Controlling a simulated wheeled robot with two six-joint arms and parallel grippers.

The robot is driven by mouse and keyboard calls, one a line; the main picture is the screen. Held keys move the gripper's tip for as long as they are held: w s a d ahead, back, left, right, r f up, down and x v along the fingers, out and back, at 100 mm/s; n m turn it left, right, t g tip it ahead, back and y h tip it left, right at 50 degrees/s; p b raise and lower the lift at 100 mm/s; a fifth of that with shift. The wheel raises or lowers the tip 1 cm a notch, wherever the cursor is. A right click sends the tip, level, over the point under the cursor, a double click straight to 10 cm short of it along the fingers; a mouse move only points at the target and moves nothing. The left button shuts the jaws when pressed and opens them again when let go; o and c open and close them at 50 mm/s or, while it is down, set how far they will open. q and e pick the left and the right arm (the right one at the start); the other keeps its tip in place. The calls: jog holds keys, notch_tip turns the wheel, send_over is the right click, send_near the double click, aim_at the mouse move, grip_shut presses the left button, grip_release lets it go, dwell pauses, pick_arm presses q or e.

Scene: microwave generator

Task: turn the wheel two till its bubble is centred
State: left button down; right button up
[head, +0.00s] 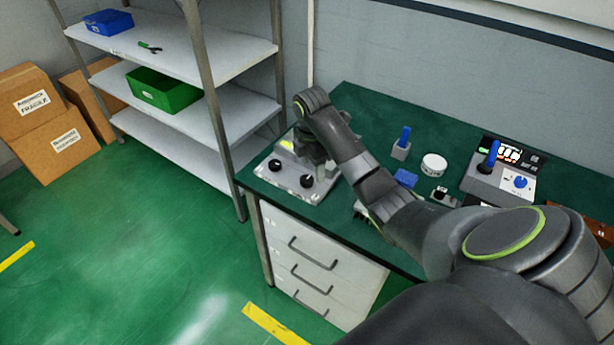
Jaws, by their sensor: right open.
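A light grey device (284,183) stands at the left end of the green table. On its front are two black round knobs, a left one (275,165) and a right one (307,181). No readable label shows which is wheel two. A small yellow-green patch (287,144), perhaps a bubble vial, shows at its back; I cannot make out a bubble. My right gripper (320,168) points down over the back right of the device, behind the right knob. It is open, and my arm hides part of the device. My left gripper is out of view.
On the table (370,105) to the right stand a blue-handled tool in a holder (401,150), a white round tin (434,164), a blue block (405,178) and a grey control box (500,182). A metal shelf (190,55) stands left of the table.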

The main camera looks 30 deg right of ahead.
aim_at(307, 179)
jog(key=w+d+r+n, duration=0.1)
jog(key=w+r+n, duration=0.25)
jog(key=r, duration=0.35)
jog(key=shift+m+y, duration=0.25)
jog(key=shift+y, duration=0.05)
jog(key=f, duration=1.1)
jog(key=w+f, duration=0.1)
jog(key=f, duration=0.4)
jog(key=shift+d+f+b, duration=0.2)
jog(key=shift+f+b, duration=0.1)
jog(key=shift+c, duration=0.3)
jog(key=c, duration=0.9)
jog(key=shift+c, duration=0.2)
